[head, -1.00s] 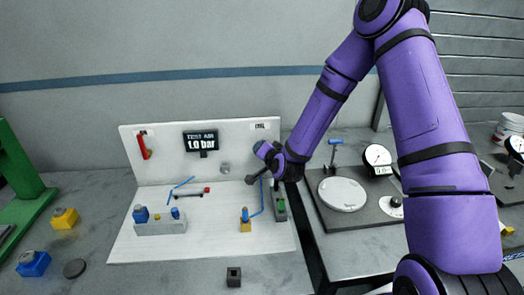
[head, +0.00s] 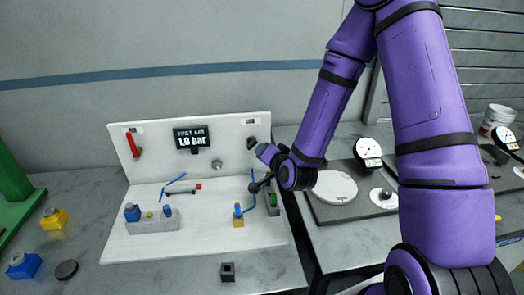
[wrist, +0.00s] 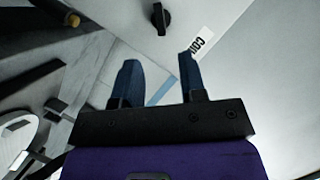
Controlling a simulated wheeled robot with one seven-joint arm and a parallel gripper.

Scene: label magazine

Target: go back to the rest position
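My gripper (head: 262,151) is in front of the right part of the white upright panel (head: 225,158). In the wrist view, the two blue fingers of my gripper (wrist: 158,65) stand apart with nothing seen between them. A black knob (wrist: 161,18) and a label (wrist: 202,40) on the panel lie beyond the fingertips. The knob also shows in the head view (head: 251,143), just above and left of my gripper. The exact gap from fingers to panel is hard to judge.
The board holds a grey block (head: 158,226), a yellow block with blue fitting (head: 238,220) and a display (head: 191,138). To the right are a white disc (head: 335,187) and a dial gauge (head: 367,150). Blue (head: 24,266) and yellow (head: 53,219) blocks lie left.

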